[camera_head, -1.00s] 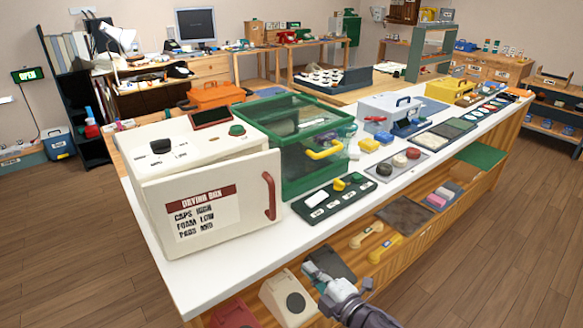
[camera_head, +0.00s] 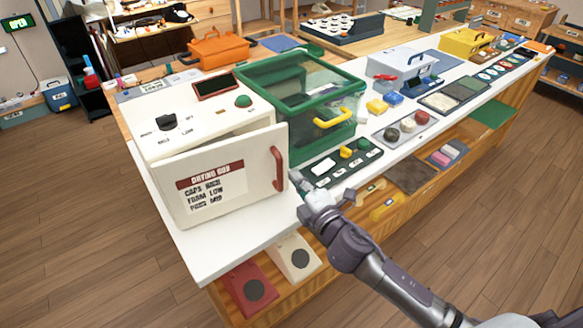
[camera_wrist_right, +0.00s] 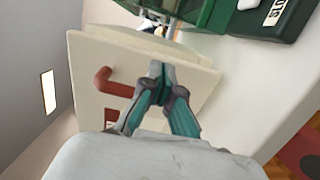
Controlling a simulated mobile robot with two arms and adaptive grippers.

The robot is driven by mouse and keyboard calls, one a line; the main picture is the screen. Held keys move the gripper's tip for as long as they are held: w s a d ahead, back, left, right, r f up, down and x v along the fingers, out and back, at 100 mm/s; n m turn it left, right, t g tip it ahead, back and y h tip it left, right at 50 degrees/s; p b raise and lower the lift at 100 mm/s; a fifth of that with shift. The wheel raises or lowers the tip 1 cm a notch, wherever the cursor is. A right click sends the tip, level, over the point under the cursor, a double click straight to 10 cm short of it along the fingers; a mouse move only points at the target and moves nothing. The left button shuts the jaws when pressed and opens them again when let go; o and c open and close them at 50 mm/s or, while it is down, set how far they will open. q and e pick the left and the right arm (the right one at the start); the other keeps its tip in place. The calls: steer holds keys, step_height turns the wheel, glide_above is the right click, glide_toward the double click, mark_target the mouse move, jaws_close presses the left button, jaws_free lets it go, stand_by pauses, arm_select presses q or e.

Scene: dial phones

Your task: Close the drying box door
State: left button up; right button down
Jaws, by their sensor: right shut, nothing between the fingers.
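The white drying box (camera_head: 215,108) stands at the near left end of the counter. Its labelled front door (camera_head: 240,165) is ajar, angled out from the box body, with a red handle (camera_head: 278,170) near its right edge. My right gripper (camera_head: 300,183) is just right of the door's free edge, low by the handle. In the right wrist view the shut, empty fingers (camera_wrist_right: 157,72) overlap the door (camera_wrist_right: 135,62), beside the red handle (camera_wrist_right: 103,82). Whether they touch it, I cannot tell. My left gripper is out of view.
A green-framed clear box (camera_head: 310,100) with a yellow handle stands right behind the drying box. A dark tray (camera_head: 345,165) with small parts lies close to my right gripper. Phone housings (camera_head: 250,288) sit on the shelf below. The counter's near left strip is clear.

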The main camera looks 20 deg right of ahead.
mark_target(284, 161)
steer(key=shift+w+a, duration=0.15)
steer(key=shift+w, duration=0.55)
steer(key=shift+w+a, duration=0.15)
steer(key=shift+w, duration=0.55)
steer(key=shift+n+y, duration=0.5)
steer(key=shift+y, duration=0.3)
steer(key=x, duration=0.4)
steer(key=shift+w+d+p, duration=0.15)
steer(key=shift+d+p, duration=0.1)
steer(key=shift+p, duration=0.05)
steer(key=shift+w+r, duration=0.15)
steer(key=shift+w, duration=0.15)
steer(key=shift+r, duration=0.1)
steer(key=shift+d, duration=0.1)
